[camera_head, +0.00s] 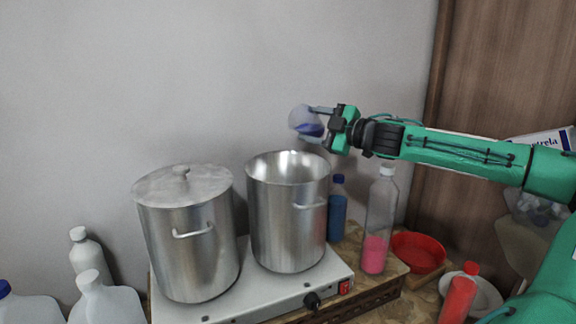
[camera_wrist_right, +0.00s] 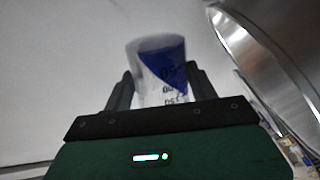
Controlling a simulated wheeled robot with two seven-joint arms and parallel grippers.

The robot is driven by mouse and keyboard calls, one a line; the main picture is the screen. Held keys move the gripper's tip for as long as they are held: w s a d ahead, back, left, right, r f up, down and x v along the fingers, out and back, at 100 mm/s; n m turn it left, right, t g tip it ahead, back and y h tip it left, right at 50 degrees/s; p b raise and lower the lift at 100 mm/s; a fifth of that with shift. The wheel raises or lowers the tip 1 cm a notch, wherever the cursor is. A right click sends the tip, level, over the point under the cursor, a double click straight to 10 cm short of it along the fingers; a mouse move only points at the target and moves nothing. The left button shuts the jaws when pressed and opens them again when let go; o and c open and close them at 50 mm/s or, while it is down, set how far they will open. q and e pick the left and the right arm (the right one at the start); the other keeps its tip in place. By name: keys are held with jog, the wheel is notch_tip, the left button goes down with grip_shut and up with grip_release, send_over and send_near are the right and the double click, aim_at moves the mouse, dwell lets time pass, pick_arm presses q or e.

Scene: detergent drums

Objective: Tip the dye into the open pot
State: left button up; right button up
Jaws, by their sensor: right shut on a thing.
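A clear measuring cup (camera_head: 299,116) with blue-purple dye (camera_head: 311,130) in it is gripped by my right gripper (camera_head: 323,123), above the rim of the open pot. The cup is tilted, and the dye lies slanted along its lower side. In the right wrist view the cup (camera_wrist_right: 152,88) sits between the two fingers (camera_wrist_right: 158,90), with printed marks on its wall. The open steel pot (camera_head: 288,225) stands below on the hot plate; its floor is hidden. Its shiny wall (camera_wrist_right: 262,62) fills the right of the wrist view. My left gripper is out of view.
A lidded steel pot (camera_head: 187,250) stands left of the open one on the white hot plate (camera_head: 338,268). A blue bottle (camera_head: 337,212), a pink-filled bottle (camera_head: 378,225), a red bowl (camera_head: 418,250) and a red bottle (camera_head: 459,295) stand to the right. White jugs (camera_head: 106,305) stand at lower left.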

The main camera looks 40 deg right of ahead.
jog(key=shift+f+n, duration=0.15)
jog(key=shift+n, duration=0.35)
jog(key=shift+a+f+n+b, duration=0.1)
jog(key=shift+f+n+b, duration=0.2)
jog(key=shift+n+b, duration=0.3)
jog(key=shift+a+f+n+b, duration=0.1)
jog(key=shift+f+n+b, duration=0.15)
jog(key=shift+n+b, duration=0.35)
jog(key=shift+s+a+r+n, duration=0.15)
jog(key=shift+a+r+n, duration=0.15)
jog(key=shift+a+n, duration=0.35)
jog(key=shift+a+r+n, duration=0.1)
jog(key=shift+n, duration=0.25)
jog(key=shift+a+f+n+b, duration=0.15)
jog(key=shift+f+n+b, duration=0.35)
jog(key=shift+n, duration=0.3)
dwell(0.7)
jog(key=shift+a+r+n, duration=0.1)
jog(key=shift+r+n, duration=0.1)
jog(key=shift+n, duration=0.1)
